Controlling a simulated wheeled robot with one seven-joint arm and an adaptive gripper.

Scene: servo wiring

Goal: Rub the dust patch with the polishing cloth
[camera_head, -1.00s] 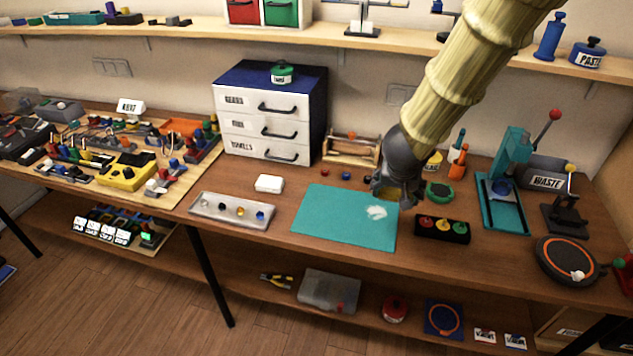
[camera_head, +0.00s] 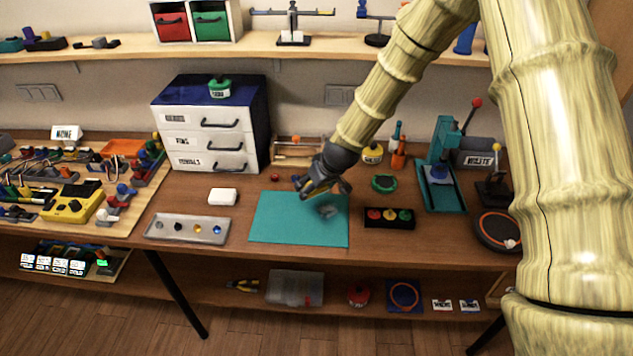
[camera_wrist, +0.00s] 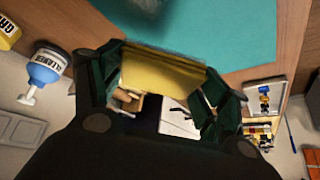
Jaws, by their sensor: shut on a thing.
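The teal mat (camera_head: 275,228) lies on the workbench. The dust patch (camera_head: 328,211) shows as a small grey smudge on the right half of the mat. My gripper (camera_head: 322,188) is just above and behind the patch, over the mat's far part. In the wrist view my gripper (camera_wrist: 163,80) is shut on a folded yellow cloth (camera_wrist: 165,70), which spans between the two fingers. The teal mat fills the top of that view, with a blurred dark area on it. I cannot tell whether the cloth touches the mat.
A metal tray (camera_head: 187,228) and a white block (camera_head: 222,196) stand left of the mat. A black holder with coloured buttons (camera_head: 389,217) and a green round thing (camera_head: 384,183) are to the right. The drawer unit (camera_head: 208,130) stands behind left.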

